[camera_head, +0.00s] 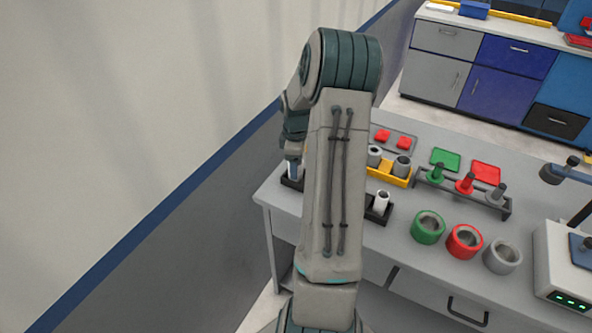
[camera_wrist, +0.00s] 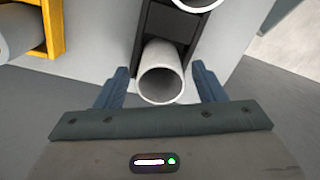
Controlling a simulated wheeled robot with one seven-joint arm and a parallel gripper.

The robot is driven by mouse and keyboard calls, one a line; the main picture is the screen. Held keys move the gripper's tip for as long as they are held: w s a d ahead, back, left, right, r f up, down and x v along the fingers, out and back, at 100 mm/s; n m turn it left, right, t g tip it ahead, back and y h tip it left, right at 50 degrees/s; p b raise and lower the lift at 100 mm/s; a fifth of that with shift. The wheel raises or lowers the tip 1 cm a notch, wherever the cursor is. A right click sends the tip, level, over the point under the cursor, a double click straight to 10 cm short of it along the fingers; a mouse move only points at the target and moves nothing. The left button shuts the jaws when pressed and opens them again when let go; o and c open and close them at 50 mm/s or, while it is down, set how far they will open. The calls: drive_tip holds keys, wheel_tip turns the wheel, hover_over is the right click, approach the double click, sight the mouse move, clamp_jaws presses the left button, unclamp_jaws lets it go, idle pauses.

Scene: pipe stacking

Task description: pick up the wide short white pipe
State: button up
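A white pipe (camera_wrist: 160,84), seen almost end-on with its open rim toward the camera, stands in a black holder (camera_wrist: 152,22) in the wrist view. It looks wide and short, and in the head view my arm hides it. My gripper (camera_wrist: 159,69) is open, with one blue finger on each side of this pipe and a visible gap at both sides. In the head view my gripper (camera_head: 293,170) is partly hidden behind my arm at the table's left end. Another white pipe (camera_head: 381,201) stands upright at the right end of the black holder.
A yellow holder (camera_head: 388,176) with grey pipes stands behind the black holder. A rack (camera_head: 487,202) with green, red and grey pieces is farther right. Green (camera_head: 428,226), red (camera_head: 464,240) and grey (camera_head: 502,256) rings stand at the table's front. A wall runs along the left.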

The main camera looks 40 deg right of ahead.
drive_tip(key=c, duration=0.8)
drive_tip(key=shift+r, duration=0.1)
